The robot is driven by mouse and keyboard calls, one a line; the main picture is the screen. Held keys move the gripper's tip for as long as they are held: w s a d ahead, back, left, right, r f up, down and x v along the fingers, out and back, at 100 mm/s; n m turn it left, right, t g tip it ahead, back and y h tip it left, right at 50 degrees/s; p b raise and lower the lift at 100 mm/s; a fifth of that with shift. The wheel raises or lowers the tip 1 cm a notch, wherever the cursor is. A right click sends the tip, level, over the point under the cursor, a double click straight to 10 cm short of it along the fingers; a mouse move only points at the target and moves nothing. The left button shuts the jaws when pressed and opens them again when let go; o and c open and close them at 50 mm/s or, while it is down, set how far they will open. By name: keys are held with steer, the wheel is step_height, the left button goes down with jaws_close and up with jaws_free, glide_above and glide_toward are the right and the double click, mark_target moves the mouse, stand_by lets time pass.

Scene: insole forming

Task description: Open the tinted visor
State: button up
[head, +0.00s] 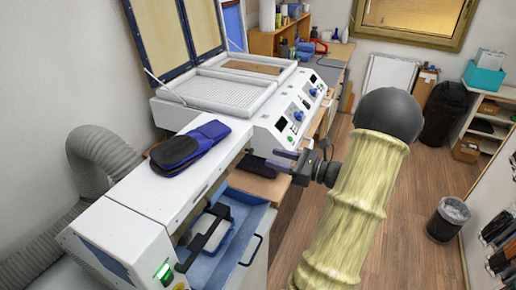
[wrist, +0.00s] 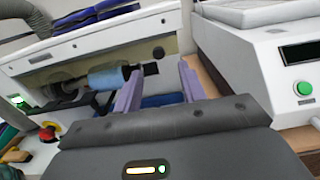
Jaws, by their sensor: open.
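The white machine (head: 150,195) stands at the left, with a bluish see-through panel, which looks like the tinted visor (head: 247,213), on its front side. A black bar handle (head: 204,238) shows beside the panel. My gripper (head: 283,161) is near the machine's far end, apart from the handle. In the wrist view, my gripper's two purple fingers (wrist: 160,88) are spread with nothing between them. Beyond them are the machine's front opening and a blue roller (wrist: 108,79). My wrist body hides the lower part of that view.
Blue-and-black insoles (head: 188,146) lie on the machine's top. A press with blue knobs (head: 290,112) stands close behind my gripper. A grey hose (head: 98,155) runs along the left wall. A bin (head: 447,220) stands at the right; the wooden floor between is clear.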

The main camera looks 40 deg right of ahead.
steer(key=p+x, duration=0.1)
steer(key=x, duration=0.6)
steer(key=shift+p, duration=0.4)
steer(key=shift+a, duration=0.1)
